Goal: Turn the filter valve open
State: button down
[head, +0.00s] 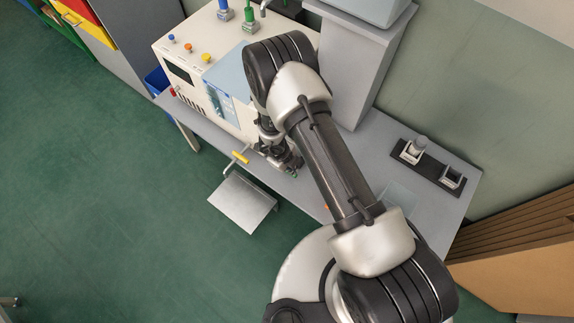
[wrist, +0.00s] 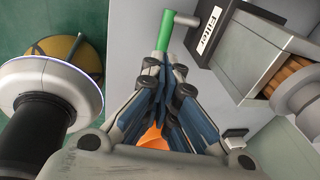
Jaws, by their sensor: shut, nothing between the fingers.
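The filter valve shows in the wrist view as a green handle (wrist: 172,33) on a short grey stem. The stem comes from a dark block with a white label reading "Filter" (wrist: 209,30). My gripper (wrist: 158,62) is shut and empty, with its fingertips right at the lower end of the green handle. I cannot tell whether they touch it. In the head view my gripper (head: 290,168) is low at the front of the grey bench, right of the white machine. Only a tiny green spot shows by its tips there, and my arm hides much of the area around it.
The white machine (head: 222,68) with coloured knobs stands on the bench. A dark strip with two grey fittings (head: 428,168) is at right. Open green floor lies left.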

jog(key=b+x, duration=0.2)
jog(key=x, duration=0.3)
